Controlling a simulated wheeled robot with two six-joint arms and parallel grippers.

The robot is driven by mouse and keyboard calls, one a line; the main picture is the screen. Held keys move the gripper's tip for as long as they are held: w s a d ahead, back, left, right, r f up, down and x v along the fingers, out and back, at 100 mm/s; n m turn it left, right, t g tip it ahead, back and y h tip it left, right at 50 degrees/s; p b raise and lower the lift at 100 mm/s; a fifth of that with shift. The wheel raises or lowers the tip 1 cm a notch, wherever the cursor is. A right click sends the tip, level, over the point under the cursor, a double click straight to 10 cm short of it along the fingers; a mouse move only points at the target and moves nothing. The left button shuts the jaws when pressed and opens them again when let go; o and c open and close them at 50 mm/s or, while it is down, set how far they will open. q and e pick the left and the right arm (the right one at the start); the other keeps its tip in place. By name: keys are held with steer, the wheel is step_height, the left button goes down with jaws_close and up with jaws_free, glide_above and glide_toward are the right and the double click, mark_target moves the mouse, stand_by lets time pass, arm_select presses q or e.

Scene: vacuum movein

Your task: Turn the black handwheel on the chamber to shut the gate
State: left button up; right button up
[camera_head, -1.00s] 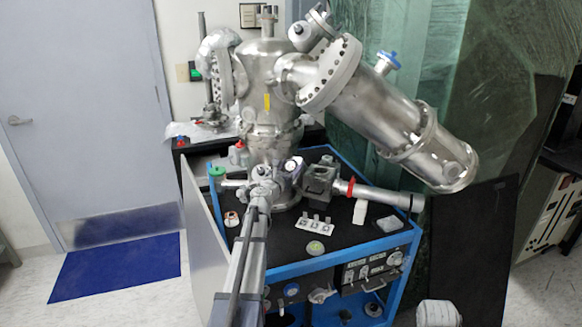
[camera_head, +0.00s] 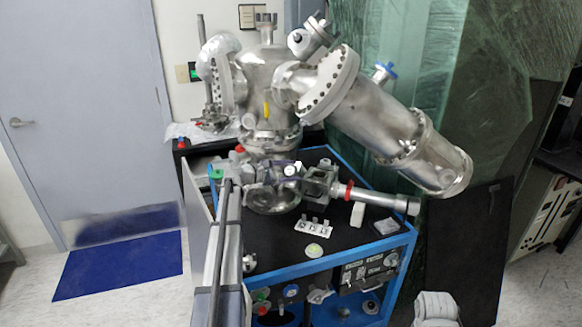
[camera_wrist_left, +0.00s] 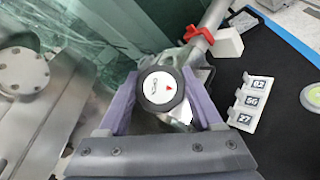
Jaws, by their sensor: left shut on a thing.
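The steel chamber (camera_head: 272,85) stands upright at the back of the cart. The gate inside is hidden.
A blue-framed cart (camera_head: 345,256) with a black top carries the chamber. A white block with numbered tags (camera_head: 314,226) and a round green-white disc (camera_head: 314,250) lie on it. A tube with a red clamp (camera_head: 380,197) extends right. A big angled cylinder (camera_head: 385,115) overhangs the right side.

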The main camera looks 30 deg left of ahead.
arm_select(q)
steer(key=m+g+p, duration=0.1)
steer(key=m+g+h+p, duration=0.1)
steer(key=m, duration=0.1)
steer(key=m+g+p, duration=0.1)
steer(key=shift+w+a+r+m, duration=0.1)
steer(key=shift+w+r+m, duration=0.05)
steer(key=shift+r+m, duration=0.15)
steer(key=shift+f+m+g+p, duration=0.3)
steer(key=shift+m+g+p, duration=0.85)
steer(key=shift+m, duration=0.15)
steer(key=shift+f, duration=0.1)
steer(key=o, duration=1.4)
steer(key=shift+s, duration=0.2)
steer(key=shift+c, duration=0.2)
